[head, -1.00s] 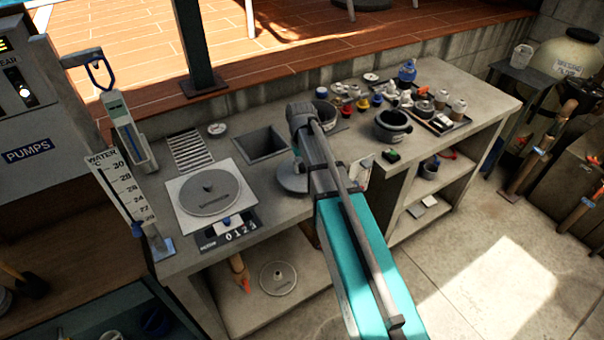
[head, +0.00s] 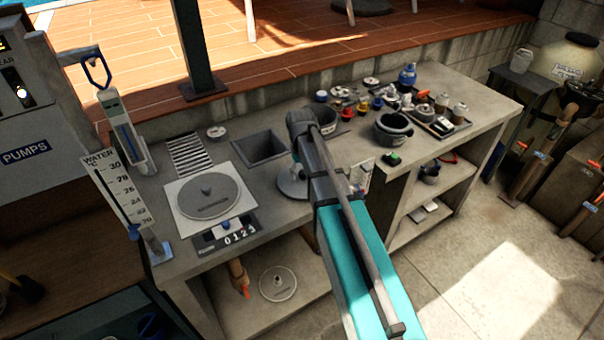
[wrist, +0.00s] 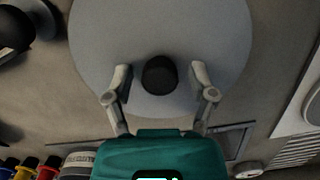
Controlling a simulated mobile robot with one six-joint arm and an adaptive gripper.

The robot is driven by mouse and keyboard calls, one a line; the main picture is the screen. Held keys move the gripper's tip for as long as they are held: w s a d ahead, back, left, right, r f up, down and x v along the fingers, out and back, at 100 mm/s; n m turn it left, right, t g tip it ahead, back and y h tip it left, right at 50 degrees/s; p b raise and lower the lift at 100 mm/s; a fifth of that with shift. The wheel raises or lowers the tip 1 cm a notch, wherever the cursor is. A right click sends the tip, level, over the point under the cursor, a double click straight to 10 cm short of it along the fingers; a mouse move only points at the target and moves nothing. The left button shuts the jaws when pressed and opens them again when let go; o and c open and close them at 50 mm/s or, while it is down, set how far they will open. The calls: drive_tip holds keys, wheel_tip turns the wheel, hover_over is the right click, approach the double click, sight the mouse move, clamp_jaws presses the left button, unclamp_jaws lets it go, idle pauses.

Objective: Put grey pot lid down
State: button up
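The grey pot lid (wrist: 215,40), a wide grey disc with a dark round knob (wrist: 160,75), fills the upper middle of the wrist view. In the head view the lid (head: 288,190) shows partly behind my arm, at the counter right of the sink; it looks to lie on the counter. My gripper (wrist: 160,76) has its two fingers on either side of the knob, with a gap on both sides. It is open and holds nothing. In the head view my arm hides the fingers.
Left of the lid are a square sink (head: 260,147), a slotted grating (head: 189,152) and a scale with a grey disc (head: 208,197). A dark pot (head: 393,130), bottles and small jars crowd the counter (head: 345,160) to the right. Lower shelves hold another disc (head: 278,283).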

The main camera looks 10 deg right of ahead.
drive_tip(key=shift+r, duration=0.15)
wheel_tip(320, 180, up, 12)
drive_tip(key=w+p, duration=0.1)
drive_tip(key=p, duration=1.1)
drive_tip(key=shift+w, duration=0.2)
drive_tip(key=shift+a, duration=0.1)
drive_tip(key=shift+s, duration=0.1)
idle(0.6)
drive_tip(key=s+m+t, duration=0.1)
drive_tip(key=s, duration=1.6)
drive_tip(key=shift+s, duration=0.2)
